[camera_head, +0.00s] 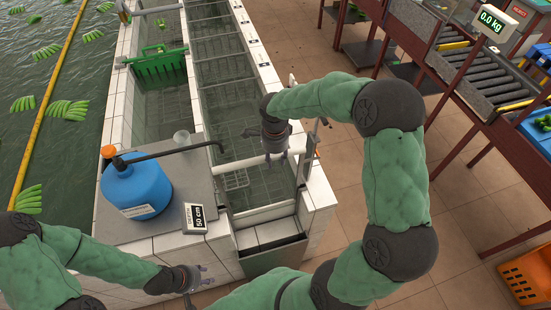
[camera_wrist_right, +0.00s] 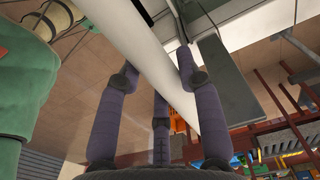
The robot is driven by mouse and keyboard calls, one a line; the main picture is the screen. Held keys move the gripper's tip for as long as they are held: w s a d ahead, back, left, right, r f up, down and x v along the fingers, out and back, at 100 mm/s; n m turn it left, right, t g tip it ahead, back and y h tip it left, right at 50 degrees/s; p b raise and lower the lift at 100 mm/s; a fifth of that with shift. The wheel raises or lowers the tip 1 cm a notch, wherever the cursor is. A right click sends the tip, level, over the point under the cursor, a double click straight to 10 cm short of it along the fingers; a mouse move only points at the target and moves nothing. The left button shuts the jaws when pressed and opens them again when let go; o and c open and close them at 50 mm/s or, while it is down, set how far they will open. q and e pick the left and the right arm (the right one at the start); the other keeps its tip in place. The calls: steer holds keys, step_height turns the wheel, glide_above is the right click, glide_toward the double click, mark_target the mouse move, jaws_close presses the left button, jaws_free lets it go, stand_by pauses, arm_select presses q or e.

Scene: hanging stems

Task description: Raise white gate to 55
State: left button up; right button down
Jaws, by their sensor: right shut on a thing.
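A pale white horizontal bar (camera_head: 236,167) crosses the near end of the tiled channel; I cannot tell for sure how it joins the white gate. A small display (camera_head: 195,216) at the near left corner reads 50 cm. My right gripper (camera_head: 272,156) is at the bar from above. In the right wrist view the white bar (camera_wrist_right: 130,55) runs diagonally between the purple-grey fingers (camera_wrist_right: 158,95), and the gripper is shut on it. A light board (camera_head: 268,212) spans the channel below the bar. My left gripper (camera_head: 198,280) is open and empty, low in front of the tank's near wall.
A roller conveyor (camera_head: 480,72) and orange crate (camera_head: 526,275) stand right, with free tiled floor between.

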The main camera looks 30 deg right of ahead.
steer(key=shift+w+d+r+p, duration=0.15)
steer(key=shift+w+r, duration=0.1)
steer(key=shift+r, duration=0.35)
steer(key=shift+w+r+p, duration=0.15)
steer(key=shift+w+r, duration=0.05)
steer(key=shift+r, duration=0.35)
stand_by(0.4)
steer(key=c, duration=0.6)
jaws_free()
steer(key=o, duration=0.6)
steer(key=shift+w+f, duration=0.1)
steer(key=shift+f, duration=0.05)
steer(key=shift+c, duration=0.2)
steer(key=shift+o, duration=0.2)
steer(key=shift+f, duration=0.15)
steer(key=shift+s, duration=0.2)
